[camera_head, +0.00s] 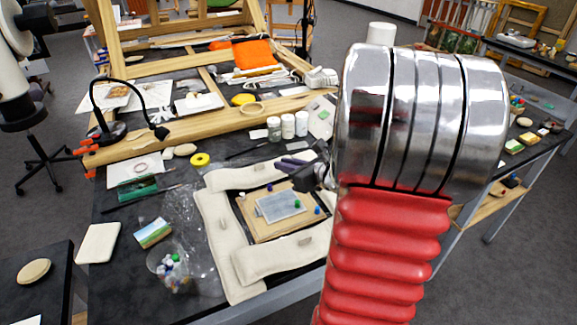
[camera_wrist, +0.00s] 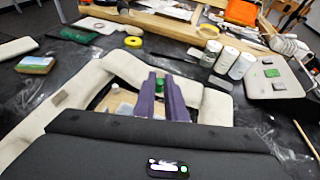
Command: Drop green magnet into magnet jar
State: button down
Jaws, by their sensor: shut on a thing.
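My gripper (camera_wrist: 163,98) has purple fingers. It is shut on a small green magnet (camera_wrist: 160,84), which shows between the fingertips in the wrist view. In the head view my gripper (camera_head: 288,163) is above the far side of the padded board, and the held magnet cannot be made out there. The magnet jar (camera_head: 172,271) is a clear container with several coloured magnets, at the near left of the table, well apart from my gripper. Another green magnet (camera_head: 297,203) rests on the board, with blue ones (camera_head: 317,210) near it.
Cream padded cushions (camera_head: 215,235) surround the wooden board (camera_head: 262,228) with its grey panel. White bottles (camera_head: 288,126) stand behind my gripper. A yellow tape roll (camera_head: 200,159) and a small painted block (camera_head: 153,232) lie left. Crumpled clear film lies between cushions and jar.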

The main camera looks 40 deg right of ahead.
jog(key=w+a+f+n+y, duration=0.1)
jog(key=w+a, duration=0.2)
jog(key=a, duration=0.7)
jog(key=w+a+f+n+y, duration=0.1)
jog(key=w+a, duration=0.3)
jog(key=a, duration=0.6)
jog(key=w+a+f+n+y, duration=0.1)
jog(key=w+a, duration=0.3)
jog(key=a, duration=0.6)
jog(key=shift+f+g+y, duration=0.35)
jog(key=shift+g+y, duration=0.05)
jog(key=shift+y, duration=0.1)
jog(key=shift+d, duration=0.2)
